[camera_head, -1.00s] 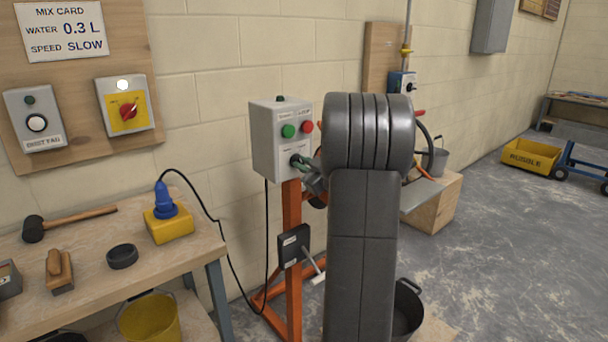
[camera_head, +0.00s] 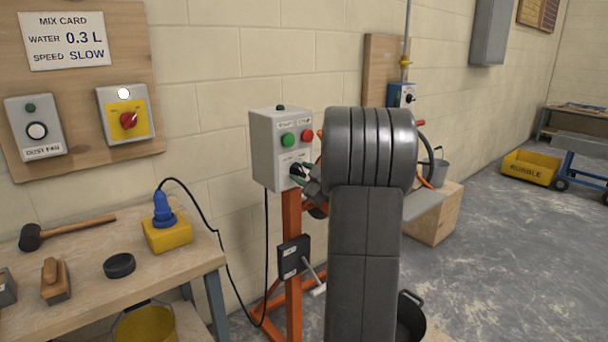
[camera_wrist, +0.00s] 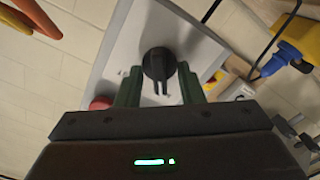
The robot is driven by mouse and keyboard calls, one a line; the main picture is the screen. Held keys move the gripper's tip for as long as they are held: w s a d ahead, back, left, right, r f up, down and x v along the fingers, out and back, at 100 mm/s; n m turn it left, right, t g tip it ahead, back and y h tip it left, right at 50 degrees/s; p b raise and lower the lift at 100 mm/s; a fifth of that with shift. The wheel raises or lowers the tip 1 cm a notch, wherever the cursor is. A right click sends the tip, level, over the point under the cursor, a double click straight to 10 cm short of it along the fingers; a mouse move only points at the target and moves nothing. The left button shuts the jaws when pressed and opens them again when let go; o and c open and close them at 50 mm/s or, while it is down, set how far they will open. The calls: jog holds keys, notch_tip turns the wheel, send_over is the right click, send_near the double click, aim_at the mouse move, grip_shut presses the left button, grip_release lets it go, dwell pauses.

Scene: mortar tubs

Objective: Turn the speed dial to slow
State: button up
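The grey control box (camera_head: 262,150) stands on an orange post, with a green button (camera_head: 288,140) and a red button (camera_head: 307,135) on its face. The black speed dial (camera_head: 296,169) is low on that face; it also shows in the wrist view (camera_wrist: 157,63). My gripper (camera_head: 310,177) is in front of the dial. In the wrist view its two green fingers (camera_wrist: 159,86) are apart, one on each side of the dial, with gaps visible. It holds nothing. The dial's markings are too small to read, so its setting cannot be told.
A mix card (camera_head: 67,40) on the wall reads water 0.3 L, speed slow. A red rotary switch (camera_head: 128,120) is on the wall board. A workbench (camera_head: 90,285) with tools is at the left. My arm hides part of the mixer stand.

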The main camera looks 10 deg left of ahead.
jog(key=v, duration=1.3)
jog(key=shift+s+d, duration=0.25)
jog(key=x, duration=1.3)
jog(key=shift+w+a, duration=0.3)
